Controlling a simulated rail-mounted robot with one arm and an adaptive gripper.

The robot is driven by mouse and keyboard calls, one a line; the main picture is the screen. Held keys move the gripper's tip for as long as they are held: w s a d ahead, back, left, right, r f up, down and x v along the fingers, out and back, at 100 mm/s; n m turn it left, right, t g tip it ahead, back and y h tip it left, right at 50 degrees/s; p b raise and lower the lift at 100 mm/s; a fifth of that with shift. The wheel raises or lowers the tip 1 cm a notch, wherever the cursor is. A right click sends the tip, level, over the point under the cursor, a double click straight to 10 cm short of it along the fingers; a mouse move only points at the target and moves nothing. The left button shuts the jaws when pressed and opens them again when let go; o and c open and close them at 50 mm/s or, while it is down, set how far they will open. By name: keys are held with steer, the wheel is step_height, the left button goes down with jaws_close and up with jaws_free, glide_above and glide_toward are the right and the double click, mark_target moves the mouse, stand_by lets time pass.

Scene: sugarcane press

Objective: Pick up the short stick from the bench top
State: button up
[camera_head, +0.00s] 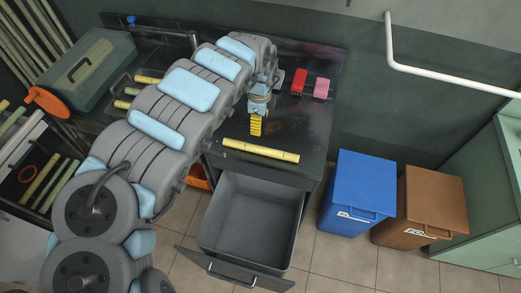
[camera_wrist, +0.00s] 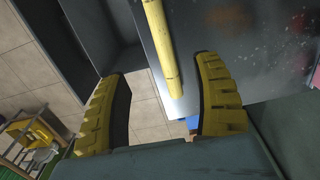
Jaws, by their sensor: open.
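The short stick (camera_head: 261,150) is a straight yellow cane piece lying near the front edge of the dark bench top (camera_head: 310,125). In the wrist view, the stick (camera_wrist: 161,45) runs from the top edge down between the two finger pads. My gripper (camera_head: 256,126), with yellow ridged fingers, hangs just behind the stick in the head view. In the wrist view my gripper (camera_wrist: 160,75) is open and nothing is clamped in it. The height between fingertips and stick is hard to tell.
An open grey drawer (camera_head: 249,215) juts out below the bench front. Red (camera_head: 298,82) and pink (camera_head: 321,88) items sit at the bench's back right. Blue (camera_head: 350,190) and brown (camera_head: 425,205) bins stand to the right. Several other sticks lie left, beyond my arm.

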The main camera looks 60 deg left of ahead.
mark_target(260, 148)
steer(key=shift+w+d+f+b, duration=0.1)
steer(key=shift+f+b, duration=0.75)
steer(key=shift+f, duration=3.35)
steer(key=shift+d+f+b, duration=0.1)
steer(key=shift+f+b, duration=0.75)
steer(key=shift+f, duration=3.35)
steer(key=shift+a, duration=0.1)
jaws_close()
